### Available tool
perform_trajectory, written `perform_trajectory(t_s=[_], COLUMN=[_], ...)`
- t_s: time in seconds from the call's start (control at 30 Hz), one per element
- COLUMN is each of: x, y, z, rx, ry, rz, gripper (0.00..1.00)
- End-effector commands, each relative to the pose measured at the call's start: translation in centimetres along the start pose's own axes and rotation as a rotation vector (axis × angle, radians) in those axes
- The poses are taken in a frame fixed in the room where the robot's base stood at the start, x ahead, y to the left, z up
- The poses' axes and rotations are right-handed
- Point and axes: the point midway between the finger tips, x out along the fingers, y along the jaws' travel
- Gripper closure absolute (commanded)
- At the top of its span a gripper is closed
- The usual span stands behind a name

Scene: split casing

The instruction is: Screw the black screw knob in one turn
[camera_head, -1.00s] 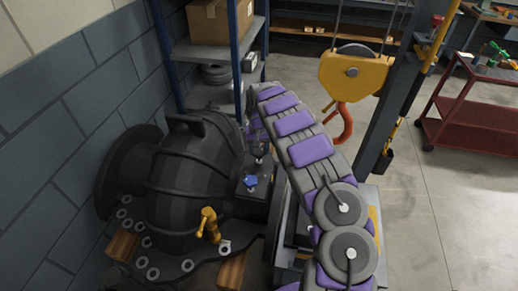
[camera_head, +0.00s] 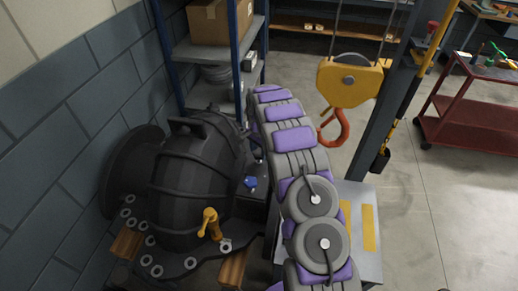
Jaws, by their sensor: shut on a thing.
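The dark casing (camera_head: 190,185) stands on the left, with a yellow handle (camera_head: 209,223) low on its front. A blue knob (camera_head: 250,182) shows on the casing's right side, beside my arm. My gripper (camera_head: 257,152) is at the dark fitting just above and behind the blue knob. It is mostly hidden by my purple and grey arm, and only a small dark part shows. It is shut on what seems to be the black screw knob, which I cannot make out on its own.
An orange hook on a yellow hoist block (camera_head: 350,82) hangs right of my arm. A grey-topped stand (camera_head: 357,205) with yellow strips is right of the arm. A shelf (camera_head: 215,50) stands behind the casing. A red cart (camera_head: 470,115) is far right. The floor between is clear.

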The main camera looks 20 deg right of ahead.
Motion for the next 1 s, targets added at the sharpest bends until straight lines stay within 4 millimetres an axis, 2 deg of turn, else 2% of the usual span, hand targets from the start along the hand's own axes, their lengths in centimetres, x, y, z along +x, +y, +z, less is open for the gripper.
perform_trajectory(t_s=[0.4,1.0], x=[-0.04,-0.01], y=[-0.11,-0.13], z=[0.08,-0.01], rx=[0.216,0.258], ry=[0.000,0.000], rz=[0.000,-0.002], gripper=[0.78,0.78])
